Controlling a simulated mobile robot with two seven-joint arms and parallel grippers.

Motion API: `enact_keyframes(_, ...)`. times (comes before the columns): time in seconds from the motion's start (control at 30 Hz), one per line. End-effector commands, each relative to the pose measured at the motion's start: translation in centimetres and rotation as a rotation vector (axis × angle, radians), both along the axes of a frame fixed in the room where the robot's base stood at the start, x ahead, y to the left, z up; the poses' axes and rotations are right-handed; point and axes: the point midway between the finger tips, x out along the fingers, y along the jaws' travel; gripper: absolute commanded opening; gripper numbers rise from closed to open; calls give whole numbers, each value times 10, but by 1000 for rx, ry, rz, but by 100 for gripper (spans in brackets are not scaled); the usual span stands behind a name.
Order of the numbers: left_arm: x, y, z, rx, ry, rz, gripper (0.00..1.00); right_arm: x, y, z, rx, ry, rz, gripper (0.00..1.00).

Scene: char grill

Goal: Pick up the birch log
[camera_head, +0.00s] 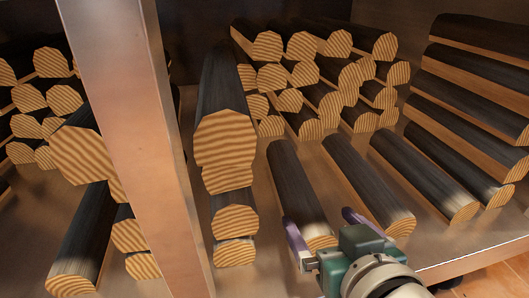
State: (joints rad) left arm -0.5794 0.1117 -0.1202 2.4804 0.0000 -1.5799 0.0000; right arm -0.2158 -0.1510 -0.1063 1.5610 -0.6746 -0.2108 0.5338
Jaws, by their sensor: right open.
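Several dark-barked split logs with pale striped ends lie in the storage compartment, and they look much alike. One log (293,185) lies alone on the compartment floor, its near end toward me. My right gripper (318,218) is at the bottom centre of the head view, with its two purple fingers spread apart. The fingers are on either side of this log's near end, and nothing is held. Part of the log's cut end is hidden by the gripper body. I cannot tell whether the fingers touch the log. My left gripper is not in view.
A second log (362,180) lies close to the right of it, with more logs (425,172) beyond. A tall stack (228,150) stands to the left, next to a metal post (135,110). A pile (310,75) fills the back. Bare floor (268,225) shows left of the gripper.

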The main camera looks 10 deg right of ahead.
Motion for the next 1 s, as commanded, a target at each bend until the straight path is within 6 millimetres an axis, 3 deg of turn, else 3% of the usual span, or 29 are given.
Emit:
enact_keyframes(0.03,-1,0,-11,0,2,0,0,8,1,-8,0,-3,2,100)
enact_keyframes(0.23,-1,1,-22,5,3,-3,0,23,1,-13,-2,-1,1,100)
enact_keyframes(0.53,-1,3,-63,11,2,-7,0,59,5,-33,-2,-2,1,100)
enact_keyframes(0.87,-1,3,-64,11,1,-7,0,66,5,-31,0,2,0,100)
enact_keyframes(1.0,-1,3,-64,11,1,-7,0,66,5,-31,0,1,0,85)
